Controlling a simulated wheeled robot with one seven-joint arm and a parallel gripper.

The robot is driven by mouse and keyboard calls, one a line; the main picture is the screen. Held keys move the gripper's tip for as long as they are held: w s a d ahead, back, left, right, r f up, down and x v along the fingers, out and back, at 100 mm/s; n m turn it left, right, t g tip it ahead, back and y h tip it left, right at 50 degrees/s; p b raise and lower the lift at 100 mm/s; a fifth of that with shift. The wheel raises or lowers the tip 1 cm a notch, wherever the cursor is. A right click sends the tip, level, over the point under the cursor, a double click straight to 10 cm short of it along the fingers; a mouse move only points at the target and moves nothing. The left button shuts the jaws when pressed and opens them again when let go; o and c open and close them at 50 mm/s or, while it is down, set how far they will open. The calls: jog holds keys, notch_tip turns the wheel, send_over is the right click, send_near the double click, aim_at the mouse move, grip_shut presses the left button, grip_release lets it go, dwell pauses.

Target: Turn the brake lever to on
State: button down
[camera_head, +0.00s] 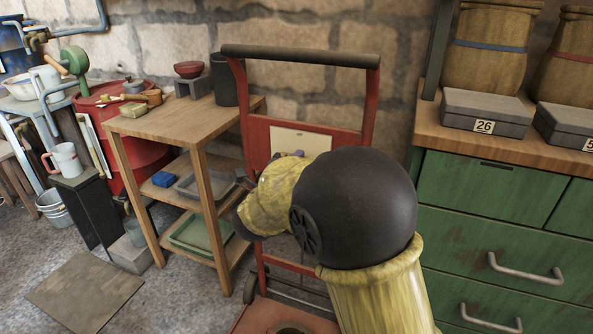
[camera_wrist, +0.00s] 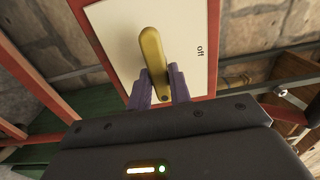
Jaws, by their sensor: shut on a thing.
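The brake lever (camera_wrist: 151,48) is a yellow, rounded handle on a cream panel (camera_wrist: 115,38) with a red border. In the wrist view it stands nearly upright, leaning slightly left at the top. The word "off" is printed on the panel to its right; no "on" mark shows. My gripper (camera_wrist: 160,76) has its two purple-grey fingers on either side of the lever's lower part, shut on it. In the head view the panel (camera_head: 300,140) shows on a red upright frame (camera_head: 256,140); my arm hides the lever there.
A wooden shelf table (camera_head: 170,122) with trays stands left of the red frame. A green drawer cabinet (camera_head: 490,190) with a wooden top stands close on the right. A red drum (camera_head: 135,165) is farther left. Some grey floor is clear at the lower left.

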dwell(0.4)
jog(key=c, duration=1.3)
grip_release()
jog(key=p+v, duration=0.4)
jog(key=v, duration=1.3)
jog(key=shift+s, duration=0.2)
